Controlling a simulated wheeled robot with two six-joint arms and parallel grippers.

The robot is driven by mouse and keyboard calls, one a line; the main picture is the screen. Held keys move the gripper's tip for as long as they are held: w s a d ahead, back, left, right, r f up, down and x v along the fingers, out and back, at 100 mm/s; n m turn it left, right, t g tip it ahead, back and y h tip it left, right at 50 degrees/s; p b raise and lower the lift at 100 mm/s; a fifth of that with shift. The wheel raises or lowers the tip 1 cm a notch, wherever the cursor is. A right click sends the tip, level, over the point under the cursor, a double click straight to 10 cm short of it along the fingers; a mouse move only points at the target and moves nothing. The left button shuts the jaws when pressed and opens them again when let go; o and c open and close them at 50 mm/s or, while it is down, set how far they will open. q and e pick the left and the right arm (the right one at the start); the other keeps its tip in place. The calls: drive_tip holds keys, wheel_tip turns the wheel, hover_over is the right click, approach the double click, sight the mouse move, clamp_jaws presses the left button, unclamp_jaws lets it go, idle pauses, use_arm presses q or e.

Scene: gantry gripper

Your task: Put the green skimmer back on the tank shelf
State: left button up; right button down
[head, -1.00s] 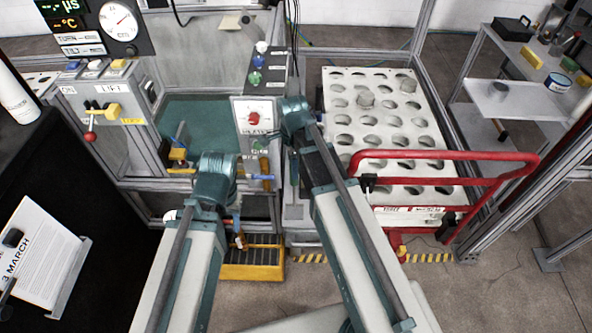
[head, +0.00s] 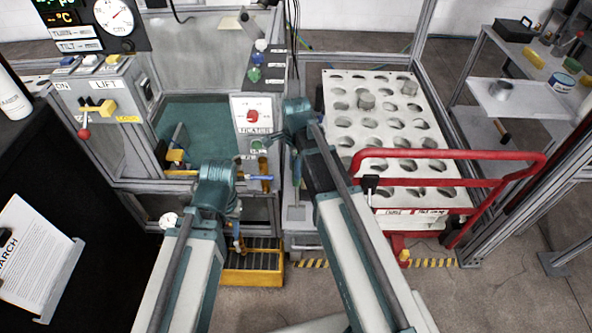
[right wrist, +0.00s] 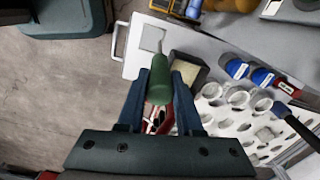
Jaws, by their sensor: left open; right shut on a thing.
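In the right wrist view, my right gripper (right wrist: 160,92) is shut on the green handle of the skimmer (right wrist: 159,84). A thin rod runs from the handle toward the top of that view; its far end is hard to make out. The tank (head: 205,125) has a teal inside. A pale ledge (head: 295,212) with a square mark stands right of the tank; I cannot tell if it is the shelf.
A white perforated rack (head: 345,100) holding a few cups stands right, behind a red rail (head: 450,155). In the right wrist view, a dark block (right wrist: 190,68) and blue-capped bottles (right wrist: 236,69) lie near the gripper. A yellow step (head: 252,277) is on the floor.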

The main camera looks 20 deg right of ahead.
drive_tip(key=shift+f, duration=0.15)
drive_tip(key=c, duration=0.6)
unclamp_jaws()
drive_tip(key=shift+o, duration=0.2)
wheel_tip(320, 180, up, 12)
drive_tip(key=r+p, duration=0.1)
drive_tip(key=p, duration=1.1)
drive_tip(key=s+a+n, duration=0.5)
drive_tip(key=s+n, duration=0.3)
drive_tip(key=n, duration=0.3)
drive_tip(key=s+a+n+h, duration=0.1)
drive_tip(key=s+a+n, duration=0.5)
drive_tip(key=n, duration=0.5)
drive_tip(key=shift+s+f+n, duration=0.25)
drive_tip(key=shift+s+n, duration=0.15)
drive_tip(key=shift+s, duration=0.85)
